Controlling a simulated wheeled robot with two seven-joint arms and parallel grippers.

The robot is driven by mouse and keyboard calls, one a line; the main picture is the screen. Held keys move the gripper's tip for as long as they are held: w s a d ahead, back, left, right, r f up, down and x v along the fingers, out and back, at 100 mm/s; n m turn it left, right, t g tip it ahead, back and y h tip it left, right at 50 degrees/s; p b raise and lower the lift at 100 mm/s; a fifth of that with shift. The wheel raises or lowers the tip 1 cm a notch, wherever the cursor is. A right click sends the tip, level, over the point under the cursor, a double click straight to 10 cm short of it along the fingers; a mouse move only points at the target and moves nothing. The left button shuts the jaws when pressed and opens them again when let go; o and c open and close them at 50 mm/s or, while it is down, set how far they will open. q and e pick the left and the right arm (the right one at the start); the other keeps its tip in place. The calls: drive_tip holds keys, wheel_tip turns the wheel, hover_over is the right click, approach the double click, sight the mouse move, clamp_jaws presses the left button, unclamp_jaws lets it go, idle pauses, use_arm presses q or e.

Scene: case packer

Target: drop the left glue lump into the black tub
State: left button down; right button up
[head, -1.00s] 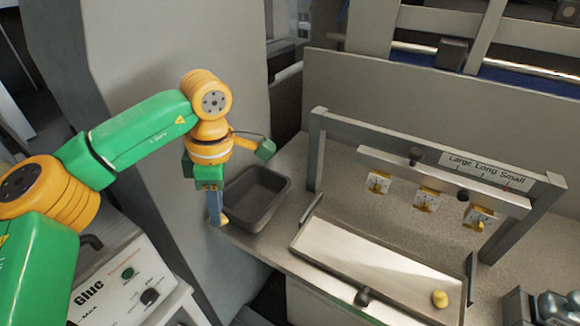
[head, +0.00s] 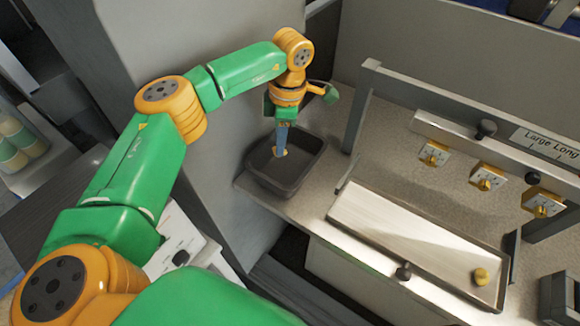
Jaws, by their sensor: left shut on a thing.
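My left gripper (head: 281,150) points down over the black tub (head: 312,168), with its fingertips at or just inside the opening. It is shut on a small yellow glue lump (head: 285,154), of which only a little shows at the fingertips. The tub stands on the left end of the counter, against the grey panel. I cannot tell whether the lump touches the tub. Another yellow lump (head: 480,276) lies at the right end of the metal tray (head: 400,226). My right gripper is not in view.
A frame with a bar carrying several yellow gauge blocks (head: 434,153) stands behind the tray. Its left post (head: 358,108) rises right of the tub. A white glue machine (head: 176,245) is below my left arm. Bare counter (head: 395,165) lies between tub and gauges.

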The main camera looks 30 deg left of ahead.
use_arm(q)
drive_tip(key=shift+r, duration=0.1)
drive_tip(key=c, duration=0.6)
unclamp_jaws()
drive_tip(key=shift+c, duration=0.2)
drive_tip(key=shift+o, duration=0.4)
drive_tip(key=shift+r, duration=0.15)
drive_tip(key=r, duration=0.4)
drive_tip(key=r+b, duration=0.1)
drive_tip(key=r, duration=0.1)
drive_tip(key=shift+w+d, duration=0.2)
drive_tip(key=shift+d, duration=0.2)
drive_tip(key=shift+r, duration=0.45)
drive_tip(key=shift+s+f, duration=0.1)
